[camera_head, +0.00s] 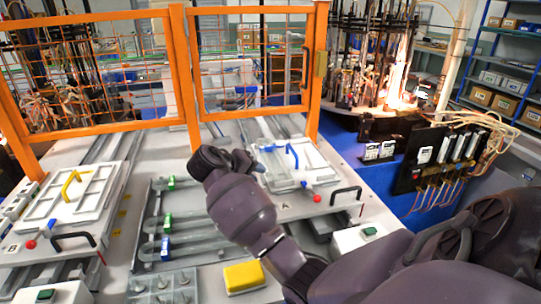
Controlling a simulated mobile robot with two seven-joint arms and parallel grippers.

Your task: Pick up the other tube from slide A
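Slide A (318,163), a pale tray with a blue handle (292,152), red knob and black grip, lies right of centre; the letter A shows on the table in front of it. I cannot make out a tube on it, and my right arm covers its left part. My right gripper (257,168) is at the left edge of slide A, small and mostly hidden behind my wrist; I cannot tell whether it is open or holds something. My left gripper is out of view.
Slide B (98,190) with a yellow handle lies left. Between the slides, a rack holds glass tubes (185,245) with green and blue clips. A yellow block (244,277) lies in front. An orange mesh fence (183,75) stands behind; bright flames (397,98) burn back right.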

